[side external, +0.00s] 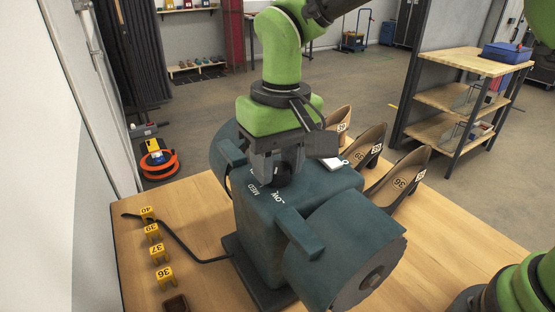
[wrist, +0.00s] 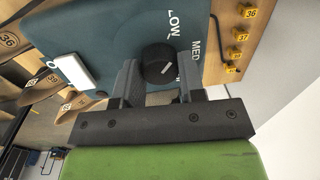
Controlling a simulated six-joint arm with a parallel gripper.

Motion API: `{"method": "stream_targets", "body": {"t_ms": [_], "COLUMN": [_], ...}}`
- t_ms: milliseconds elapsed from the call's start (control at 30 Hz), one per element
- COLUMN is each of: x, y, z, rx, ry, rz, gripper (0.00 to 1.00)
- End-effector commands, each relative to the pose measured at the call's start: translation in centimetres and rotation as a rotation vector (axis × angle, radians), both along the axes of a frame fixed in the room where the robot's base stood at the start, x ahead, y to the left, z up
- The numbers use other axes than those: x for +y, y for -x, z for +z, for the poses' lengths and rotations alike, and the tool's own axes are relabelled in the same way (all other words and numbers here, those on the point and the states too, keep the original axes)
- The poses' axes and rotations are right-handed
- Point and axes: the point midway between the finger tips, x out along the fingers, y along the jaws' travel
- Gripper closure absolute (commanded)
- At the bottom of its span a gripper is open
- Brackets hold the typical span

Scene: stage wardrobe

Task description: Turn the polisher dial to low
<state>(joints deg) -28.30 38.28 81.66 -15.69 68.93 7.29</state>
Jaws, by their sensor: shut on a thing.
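The polisher (side external: 262,225) is a dark teal bench machine with a wheel housing at each end, standing on the wooden table. Its round black dial (wrist: 158,62) is on the top face, beside the white words LOW and MED. A short white mark on the dial slants toward the side where LOW and MED are printed; I cannot tell exactly which it points at. My gripper (wrist: 158,73) is shut on the dial, one grey finger on each side of it. In the side external view my gripper (side external: 276,172) points down onto the polisher and partly hides the dial and lettering.
A white switch-like block (wrist: 73,70) sits on the polisher's top beside the dial. Several numbered shoes (side external: 398,182) stand behind the machine. Yellow number tags (side external: 157,253) and a black cable (side external: 190,250) lie at the table's left. A wooden shelf unit (side external: 465,62) stands farther back.

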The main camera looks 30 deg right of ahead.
Motion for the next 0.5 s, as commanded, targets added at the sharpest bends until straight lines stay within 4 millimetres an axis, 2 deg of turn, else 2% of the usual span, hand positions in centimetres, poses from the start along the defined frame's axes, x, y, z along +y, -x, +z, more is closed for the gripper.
{"method": "stream_targets", "body": {"t_ms": [200, 500], "x": [0.02, 0.04], "y": [-0.11, -0.12], "z": [-0.01, -0.01], "rx": [-0.004, -0.005], "ry": [0.0, 0.001], "rz": [0.121, 0.198], "gripper": [0.87, 0.87]}}
